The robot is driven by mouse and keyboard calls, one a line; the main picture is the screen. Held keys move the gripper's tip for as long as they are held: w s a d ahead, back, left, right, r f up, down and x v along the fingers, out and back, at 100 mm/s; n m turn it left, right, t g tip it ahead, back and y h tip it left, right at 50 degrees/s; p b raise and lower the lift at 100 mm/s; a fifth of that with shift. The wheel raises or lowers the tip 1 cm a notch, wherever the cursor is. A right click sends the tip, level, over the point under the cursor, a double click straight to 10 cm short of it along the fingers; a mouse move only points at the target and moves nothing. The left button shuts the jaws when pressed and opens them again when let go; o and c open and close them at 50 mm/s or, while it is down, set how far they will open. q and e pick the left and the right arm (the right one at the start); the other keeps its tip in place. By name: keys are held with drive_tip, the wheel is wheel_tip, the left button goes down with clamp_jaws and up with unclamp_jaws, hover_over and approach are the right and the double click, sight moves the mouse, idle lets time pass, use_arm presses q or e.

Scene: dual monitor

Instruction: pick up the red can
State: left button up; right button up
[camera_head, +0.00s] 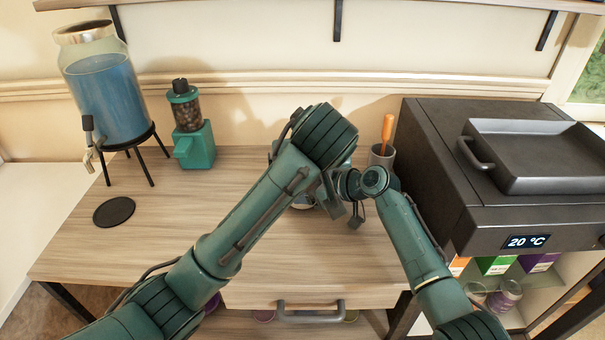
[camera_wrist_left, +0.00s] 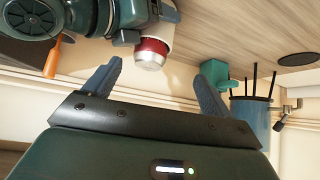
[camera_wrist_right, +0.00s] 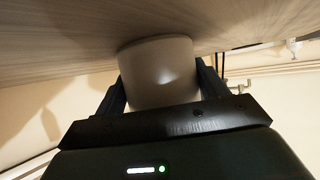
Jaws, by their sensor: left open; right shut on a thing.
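The red can (camera_wrist_left: 152,47) shows in the left wrist view, with a red band and a silver end. It sits at the mouth of a pale cup (camera_wrist_right: 158,72); whether it is inside or just behind the rim is unclear. My right gripper (camera_wrist_right: 160,84) is shut on the cup, with a finger on each side. My left gripper (camera_wrist_left: 157,74) is open and empty, its fingers pointing toward the can, which shows between them but apart from them. In the head view my left arm hides most of the can and cup.
A blue drink dispenser (camera_head: 108,97) and a green grinder (camera_head: 195,140) stand at the back left. A black coaster (camera_head: 114,212) lies on the wooden table (camera_head: 150,235). A grey holder (camera_head: 382,157) with an orange-handled tool stands behind my right arm. A dark oven (camera_head: 425,150) borders the right.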

use_arm(q)
drive_tip(key=w+f, duration=0.6)
drive_tip(key=w, duration=0.3)
drive_tip(key=shift+w, duration=0.15)
drive_tip(key=c, duration=1.7)
